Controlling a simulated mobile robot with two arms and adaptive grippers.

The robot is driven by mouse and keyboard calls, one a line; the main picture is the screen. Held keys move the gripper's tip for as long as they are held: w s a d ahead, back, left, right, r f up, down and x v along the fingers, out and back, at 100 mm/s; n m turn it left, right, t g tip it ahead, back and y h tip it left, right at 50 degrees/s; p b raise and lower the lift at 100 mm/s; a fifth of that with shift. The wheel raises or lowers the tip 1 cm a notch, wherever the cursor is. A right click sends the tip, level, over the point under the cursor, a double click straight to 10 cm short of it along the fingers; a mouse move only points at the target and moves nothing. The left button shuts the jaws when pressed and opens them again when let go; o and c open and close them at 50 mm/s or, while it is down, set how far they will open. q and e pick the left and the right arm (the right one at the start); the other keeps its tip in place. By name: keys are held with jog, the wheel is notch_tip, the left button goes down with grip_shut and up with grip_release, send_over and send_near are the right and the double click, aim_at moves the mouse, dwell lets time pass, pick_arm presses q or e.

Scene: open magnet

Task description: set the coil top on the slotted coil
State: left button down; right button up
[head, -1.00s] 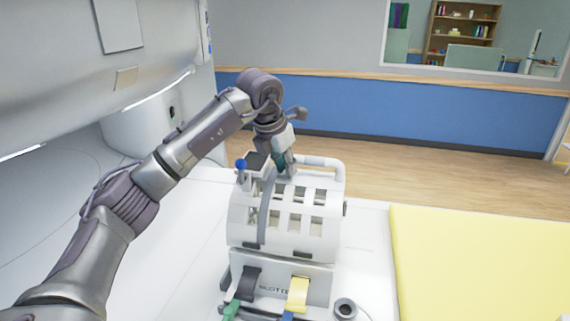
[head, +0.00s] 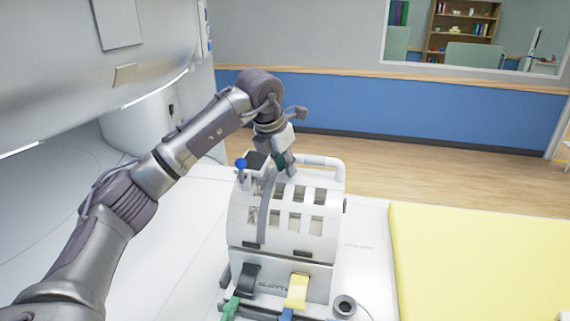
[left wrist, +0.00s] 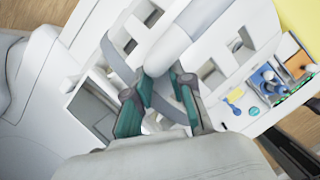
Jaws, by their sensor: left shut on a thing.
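The coil top (head: 282,222) is a white curved shell with several rectangular windows and a white bar handle. It sits directly over the white slotted coil (head: 262,287), roughly in line with it; I cannot tell whether they touch all along the edge. My left gripper (head: 286,168) is above the back of the coil top. In the left wrist view, its teal fingers (left wrist: 160,92) are shut around the white handle (left wrist: 166,45). My right gripper is not in view.
A black strap (head: 249,278) and a yellow strap (head: 297,291) hang at the coil's front. A black-topped ring (head: 345,305) is at its front right. A yellow pad (head: 480,260) lies to the right. The big white scanner housing (head: 80,60) is at the left.

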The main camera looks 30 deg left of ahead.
pick_arm(q)
jog(key=shift+f+b, duration=0.35)
jog(key=shift+f, duration=0.05)
jog(key=c, duration=0.9)
grip_release()
jog(key=shift+c, duration=0.2)
jog(key=shift+s+f, duration=0.1)
jog(key=shift+f, duration=0.15)
jog(key=v, duration=1.2)
jog(key=shift+r, duration=0.2)
